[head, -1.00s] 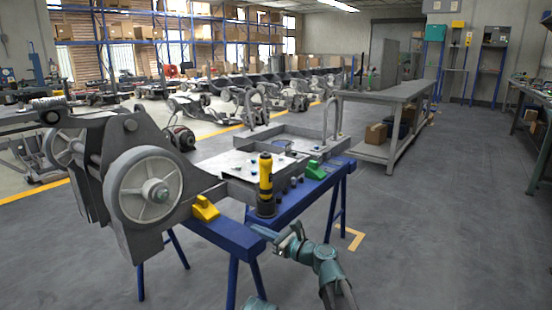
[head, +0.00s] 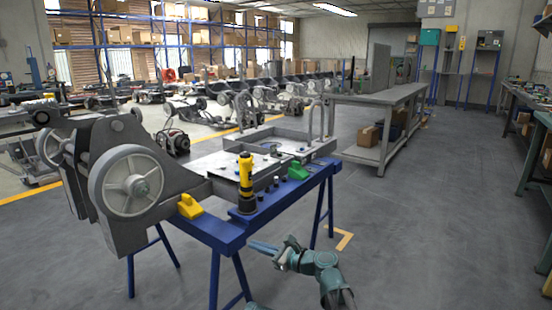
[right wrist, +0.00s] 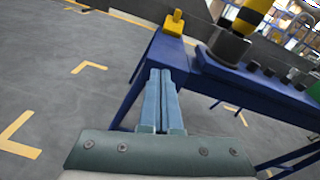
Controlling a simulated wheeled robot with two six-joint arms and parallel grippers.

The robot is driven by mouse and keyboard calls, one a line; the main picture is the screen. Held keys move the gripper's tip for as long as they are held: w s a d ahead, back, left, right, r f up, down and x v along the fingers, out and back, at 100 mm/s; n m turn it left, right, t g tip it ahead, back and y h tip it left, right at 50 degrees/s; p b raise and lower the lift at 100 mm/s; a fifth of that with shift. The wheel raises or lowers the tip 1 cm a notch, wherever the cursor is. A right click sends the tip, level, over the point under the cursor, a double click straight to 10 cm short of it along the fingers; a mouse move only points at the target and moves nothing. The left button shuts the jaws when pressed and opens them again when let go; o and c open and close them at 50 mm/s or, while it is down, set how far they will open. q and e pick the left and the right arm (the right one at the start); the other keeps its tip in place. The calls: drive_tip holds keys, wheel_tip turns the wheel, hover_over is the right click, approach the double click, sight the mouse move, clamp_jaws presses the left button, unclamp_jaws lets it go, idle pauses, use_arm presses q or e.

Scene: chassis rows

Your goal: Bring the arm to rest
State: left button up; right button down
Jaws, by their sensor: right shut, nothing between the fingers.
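My right gripper (head: 264,247) is shut and empty in the head view, just in front of the blue trestle bench (head: 222,232) and apart from it. In the right wrist view its two blue-grey fingers (right wrist: 160,98) lie together, pointing toward the bench edge. My arm comes in from the bottom right of the head view. My left gripper is not in view.
On the bench stand a yellow and black tool (head: 246,180), a yellow block (head: 190,206), a green block (head: 298,171) and a grey wheeled chassis (head: 133,181). A grey worktable (head: 375,97) stands behind. The floor at right is clear.

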drive_tip(key=s+d+f+n+g+h, duration=0.5)
drive_tip(key=s+d+f+n+h, duration=0.15)
drive_tip(key=s+f+n, duration=0.65)
drive_tip(key=s+d+f+n+g+h, duration=0.25)
drive_tip(key=s+d+n+h, duration=0.2)
drive_tip(key=d, duration=0.35)
drive_tip(key=s+d+f+n+g+h, duration=0.1)
drive_tip(key=s+d+f+n+h, duration=0.3)
drive_tip(key=d, duration=0.4)
drive_tip(key=s+a+r+n+p, duration=0.5)
drive_tip(key=s+a+r+p, duration=0.1)
drive_tip(key=a, duration=0.5)
wheel_tip(320, 180, up, 38)
drive_tip(key=p, duration=3.7)
drive_tip(key=shift+s+f+m+g, duration=0.2)
drive_tip(key=shift+s+m+g, duration=0.05)
drive_tip(key=shift+m+g, duration=0.1)
drive_tip(key=shift+a, duration=0.1)
